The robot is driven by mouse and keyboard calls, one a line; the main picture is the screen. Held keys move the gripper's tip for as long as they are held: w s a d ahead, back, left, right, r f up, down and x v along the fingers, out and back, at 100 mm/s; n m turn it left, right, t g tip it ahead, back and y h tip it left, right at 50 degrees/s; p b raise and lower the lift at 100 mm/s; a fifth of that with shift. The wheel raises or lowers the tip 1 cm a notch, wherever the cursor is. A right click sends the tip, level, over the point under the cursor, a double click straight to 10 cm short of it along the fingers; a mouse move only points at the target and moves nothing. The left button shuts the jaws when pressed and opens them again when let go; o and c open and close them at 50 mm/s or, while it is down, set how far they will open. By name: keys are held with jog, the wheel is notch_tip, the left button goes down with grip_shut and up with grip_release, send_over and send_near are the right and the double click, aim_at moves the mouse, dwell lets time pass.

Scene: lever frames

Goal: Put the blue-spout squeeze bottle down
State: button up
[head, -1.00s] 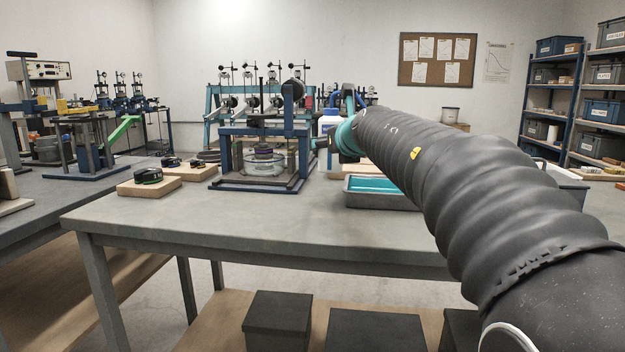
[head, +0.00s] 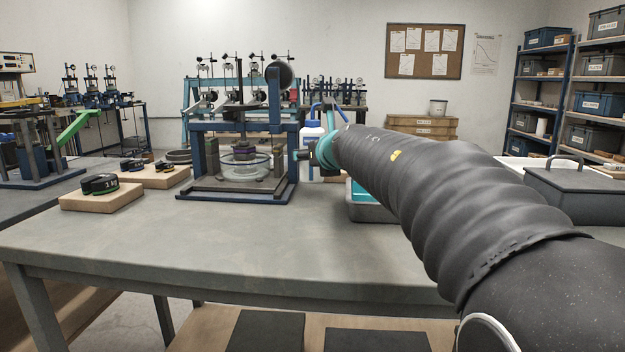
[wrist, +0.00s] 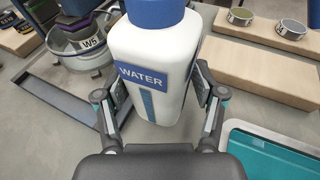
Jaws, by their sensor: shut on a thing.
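The squeeze bottle (wrist: 150,55) is white with a blue top and a "WATER" label. In the wrist view it stands upright between the two fingers of my gripper (wrist: 152,90), which is shut on its sides. Its spout is cut off by the top of that view. In the head view the bottle (head: 312,142) shows beside the rig, partly hidden by my gripper (head: 322,154) and arm. I cannot tell whether its base touches the grey table (head: 190,240).
The blue-framed rig (head: 240,195) stands left of the bottle. A teal-lined tray (wrist: 275,155) lies to the right, largely behind my arm in the head view. The table's front left is clear.

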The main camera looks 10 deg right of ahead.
aim_at(316, 170)
notch_tip(316, 170, down, 4)
jog(key=b, duration=0.2)
jog(key=shift+r+b, duration=0.1)
jog(key=shift+b, duration=0.25)
jog(key=shift+r, duration=0.1)
jog(key=o, duration=0.9)
jog(key=shift+c, duration=0.2)
